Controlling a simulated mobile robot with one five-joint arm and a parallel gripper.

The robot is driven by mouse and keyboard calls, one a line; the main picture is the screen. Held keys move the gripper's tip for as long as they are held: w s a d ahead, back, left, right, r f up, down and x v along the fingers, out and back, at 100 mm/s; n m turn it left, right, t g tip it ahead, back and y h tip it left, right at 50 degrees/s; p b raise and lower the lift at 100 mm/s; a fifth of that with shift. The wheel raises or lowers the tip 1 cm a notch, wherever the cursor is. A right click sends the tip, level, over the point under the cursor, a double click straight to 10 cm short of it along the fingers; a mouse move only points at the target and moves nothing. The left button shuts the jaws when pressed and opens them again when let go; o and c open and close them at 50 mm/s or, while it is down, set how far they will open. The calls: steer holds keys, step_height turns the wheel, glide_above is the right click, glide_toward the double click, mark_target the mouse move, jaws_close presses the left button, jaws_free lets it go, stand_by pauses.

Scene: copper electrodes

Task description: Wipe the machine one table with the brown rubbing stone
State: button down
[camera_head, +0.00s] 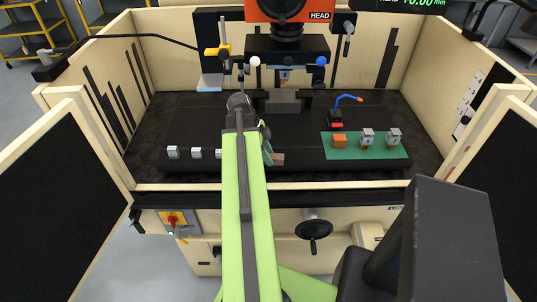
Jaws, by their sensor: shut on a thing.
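The machine table (190,132) is a dark, wide slab inside the cream machine enclosure, in the middle of the head view. My green arm reaches over its front edge. My gripper (268,152) is low over the front middle of the table, partly hidden behind my arm. It is shut on the brown rubbing stone (279,159), a small light-brown block showing at the right of the fingers. The stone is at or just above the table surface; I cannot tell if it touches.
Several small silver blocks (173,152) sit at the table's left front. A green mat (371,153) at the right bears an orange block (340,141) and electrode holders. A grey vise block (284,101) stands behind, under the orange machine head (288,9). A blue nozzle (349,98) rises right of centre.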

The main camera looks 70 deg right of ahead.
steer(key=shift+r+p, duration=2.95)
steer(key=shift+r, duration=0.05)
step_height(320, 180, up, 3)
steer(key=p, duration=0.3)
steer(key=shift+r, duration=0.15)
steer(key=shift+s, duration=0.1)
